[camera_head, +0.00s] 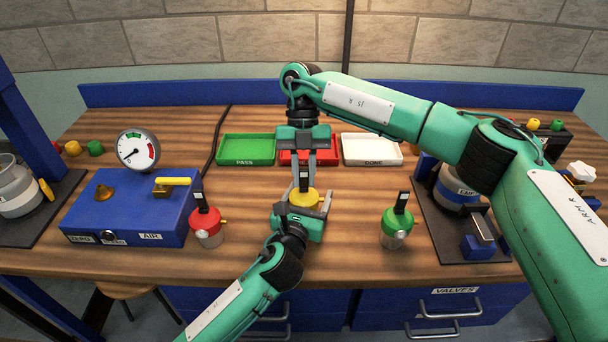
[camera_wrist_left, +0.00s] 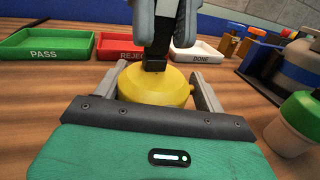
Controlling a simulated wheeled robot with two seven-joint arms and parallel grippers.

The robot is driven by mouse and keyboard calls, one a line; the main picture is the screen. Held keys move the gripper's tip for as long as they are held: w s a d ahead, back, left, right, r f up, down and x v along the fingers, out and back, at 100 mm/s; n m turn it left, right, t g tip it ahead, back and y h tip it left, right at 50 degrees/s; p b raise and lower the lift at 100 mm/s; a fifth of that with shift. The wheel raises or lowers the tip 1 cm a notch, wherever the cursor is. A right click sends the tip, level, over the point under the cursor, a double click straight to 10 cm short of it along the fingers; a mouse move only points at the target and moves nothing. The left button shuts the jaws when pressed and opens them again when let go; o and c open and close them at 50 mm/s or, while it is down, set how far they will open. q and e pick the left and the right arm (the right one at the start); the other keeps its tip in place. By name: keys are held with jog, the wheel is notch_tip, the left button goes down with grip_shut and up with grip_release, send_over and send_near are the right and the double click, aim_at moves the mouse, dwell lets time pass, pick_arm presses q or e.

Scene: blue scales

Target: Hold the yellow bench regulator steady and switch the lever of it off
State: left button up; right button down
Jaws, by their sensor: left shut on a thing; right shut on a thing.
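The yellow bench regulator (camera_head: 304,198) stands in the middle of the wooden bench, between the red and the green regulators. My left gripper (camera_head: 308,207) is shut around its yellow body from the front. In the left wrist view the yellow body (camera_wrist_left: 155,91) sits between the two fingers of my left gripper (camera_wrist_left: 155,88). Its black lever (camera_head: 304,182) stands up from the top. My right gripper (camera_head: 304,168) comes down from above and is shut on the lever. In the left wrist view the right fingers hide the upper part of the lever (camera_wrist_left: 154,66).
A red regulator (camera_head: 207,227) stands to the left and a green one (camera_head: 396,228) to the right, both with black levers. PASS (camera_head: 247,149), REJECT (camera_wrist_left: 116,46) and DONE (camera_head: 371,150) trays lie behind. A blue gauge box (camera_head: 130,210) stands at the left.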

jog(key=shift+w+g, duration=0.15)
jog(key=shift+g, duration=0.15)
jog(key=c, duration=1.3)
grip_release()
jog(key=v, duration=1.2)
pick_arm(q)
jog(key=o, duration=1.3)
